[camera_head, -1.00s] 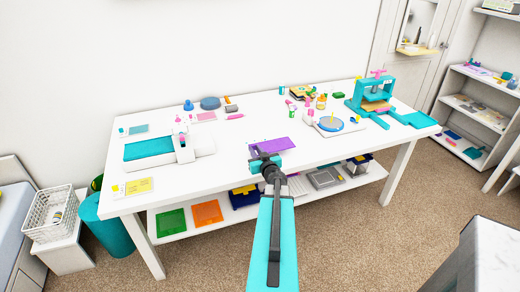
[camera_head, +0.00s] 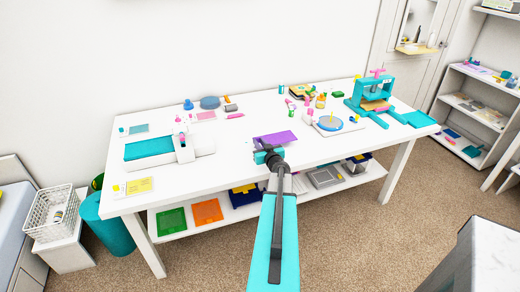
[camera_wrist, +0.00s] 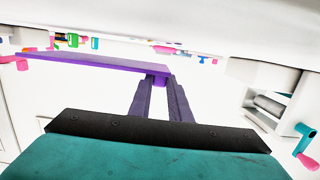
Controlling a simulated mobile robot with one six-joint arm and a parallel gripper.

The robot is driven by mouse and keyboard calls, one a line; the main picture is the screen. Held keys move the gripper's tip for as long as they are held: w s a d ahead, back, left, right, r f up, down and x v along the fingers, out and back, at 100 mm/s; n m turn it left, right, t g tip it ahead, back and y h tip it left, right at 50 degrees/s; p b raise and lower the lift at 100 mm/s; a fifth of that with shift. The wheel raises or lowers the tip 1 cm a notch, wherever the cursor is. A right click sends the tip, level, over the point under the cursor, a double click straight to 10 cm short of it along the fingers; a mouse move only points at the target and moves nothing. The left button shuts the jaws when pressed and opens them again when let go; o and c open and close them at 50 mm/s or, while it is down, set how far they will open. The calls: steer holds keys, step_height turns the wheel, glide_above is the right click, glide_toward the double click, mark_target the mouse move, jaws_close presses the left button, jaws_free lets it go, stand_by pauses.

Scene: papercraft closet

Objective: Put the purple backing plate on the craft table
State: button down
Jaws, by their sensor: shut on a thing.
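The purple backing plate (camera_head: 276,138) is a flat purple sheet over the front middle of the white craft table (camera_head: 215,168). My gripper (camera_head: 268,151) is at the plate's near side. In the wrist view the plate (camera_wrist: 95,63) appears nearly edge-on, reaching left from the fingertips. My gripper (camera_wrist: 158,85) is shut on the plate's edge. The plate looks slightly tilted in the wrist view. I cannot tell whether it touches the tabletop.
A teal and white machine (camera_head: 150,147) stands left of the plate. A round blue piece on a white board (camera_head: 330,123) and a teal press (camera_head: 373,93) stand to the right. Green (camera_head: 171,221) and orange (camera_head: 207,212) plates lie on the lower shelf. Tabletop around the plate is mostly clear.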

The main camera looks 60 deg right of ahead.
steer(key=shift+f, duration=1.75)
steer(key=shift+f, duration=0.15)
steer(key=c, duration=1.6)
jaws_free()
steer(key=shift+c, duration=0.2)
steer(key=shift+s+a, duration=0.1)
steer(key=shift+b+v, duration=0.75)
steer(key=shift+v, duration=5.1)
